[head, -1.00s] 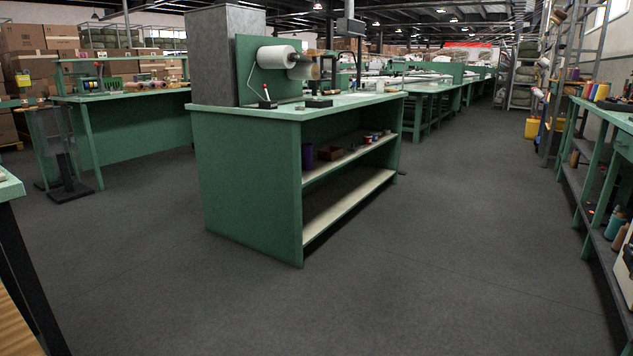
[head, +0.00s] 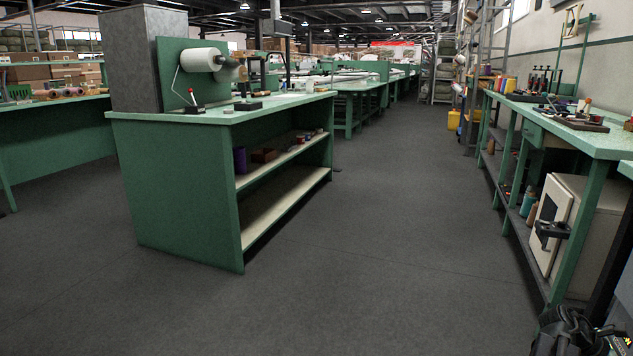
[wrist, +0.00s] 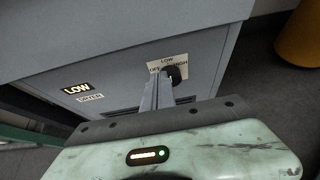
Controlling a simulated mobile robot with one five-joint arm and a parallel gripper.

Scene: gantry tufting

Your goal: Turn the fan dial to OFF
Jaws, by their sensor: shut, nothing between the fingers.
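In the wrist view, a dark round dial (wrist: 175,74) sits on a grey cabinet front (wrist: 120,70). A pale plate (wrist: 160,63) behind it reads LOW at the top, OFF at left and what looks like HIGH at right. Which mark the dial points to cannot be told. The dial is not identifiable in the head view.
In the wrist view, an orange-yellow cylinder (wrist: 299,38) stands on dark floor at upper right. In the head view, a green workbench (head: 175,190) with shelves stands left of centre, and a cluttered bench (head: 590,140) stands at right. The floor between them is clear.

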